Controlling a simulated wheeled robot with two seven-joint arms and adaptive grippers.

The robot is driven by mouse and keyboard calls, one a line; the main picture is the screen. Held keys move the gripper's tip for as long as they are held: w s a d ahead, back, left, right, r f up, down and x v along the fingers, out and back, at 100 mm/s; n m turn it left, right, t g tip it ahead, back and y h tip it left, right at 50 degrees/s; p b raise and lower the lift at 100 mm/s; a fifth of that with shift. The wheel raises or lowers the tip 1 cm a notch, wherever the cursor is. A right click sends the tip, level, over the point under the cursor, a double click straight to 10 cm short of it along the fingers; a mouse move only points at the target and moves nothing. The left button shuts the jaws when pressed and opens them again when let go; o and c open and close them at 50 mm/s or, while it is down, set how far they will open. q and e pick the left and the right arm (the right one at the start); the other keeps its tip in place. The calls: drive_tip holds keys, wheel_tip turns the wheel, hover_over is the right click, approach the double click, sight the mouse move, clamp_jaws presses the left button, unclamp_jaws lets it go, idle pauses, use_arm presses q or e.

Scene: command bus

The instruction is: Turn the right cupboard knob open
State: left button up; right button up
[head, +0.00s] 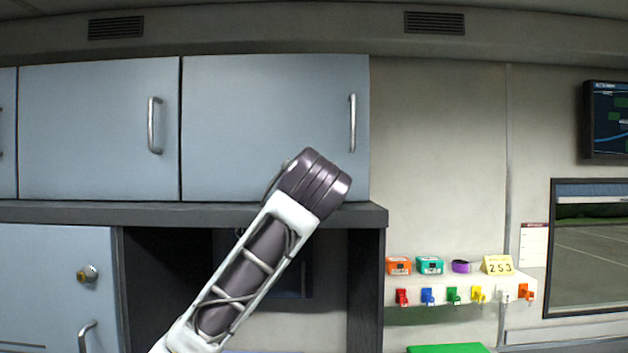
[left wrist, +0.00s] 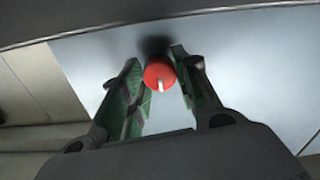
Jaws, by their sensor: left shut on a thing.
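The round red knob (left wrist: 160,75) shows in the left wrist view, mounted on a pale blue-grey panel (left wrist: 95,50). A white pointer mark on it points downward in that view. My left gripper (left wrist: 158,82) has its two green-padded fingers on either side of the knob, shut on it. The head view does not show the red knob or my left gripper; an arm of mine crosses the middle there and hides part of the cupboards. My right gripper is in neither view.
Pale blue upper cupboards (head: 275,120) with bar handles hang above a dark shelf edge (head: 60,212). A white rack (head: 450,288) with coloured tags is at right, beside a window (head: 590,250).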

use_arm(q)
drive_tip(key=shift+m, duration=0.4)
drive_tip(key=m, duration=0.3)
drive_tip(key=shift+m+b, duration=0.4)
drive_tip(key=m, duration=0.9)
drive_tip(key=shift+d, duration=0.1)
drive_tip(key=shift+f+m+p, duration=0.1)
drive_tip(key=shift+m+p, duration=0.25)
drive_tip(key=shift+m, duration=1.75)
drive_tip(key=o, duration=1)
drive_tip(key=shift+d, duration=0.1)
drive_tip(key=shift+s, duration=0.1)
